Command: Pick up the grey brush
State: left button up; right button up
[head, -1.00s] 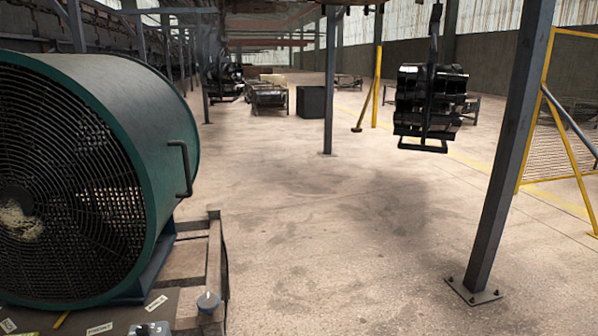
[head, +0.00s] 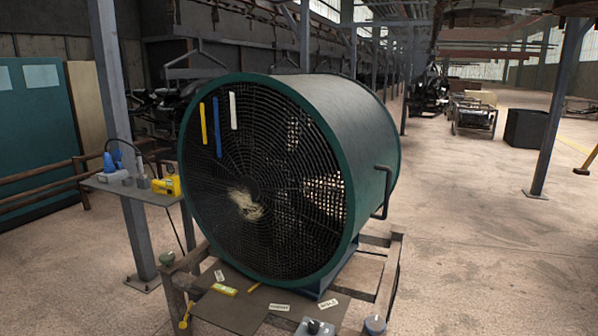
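I cannot make out a grey brush for certain. A small grey item with a dark knob (head: 315,327) sits at the front edge of the stand below a large fan, cut off by the bottom of the picture. A grey rounded item (head: 375,324) is to its right, also near the bottom edge. Both are too small to identify. Neither of my grippers is in view.
Open floor (head: 480,240) lies right.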

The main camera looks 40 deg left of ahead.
aim_at(141, 174)
jog(key=u, duration=2.15)
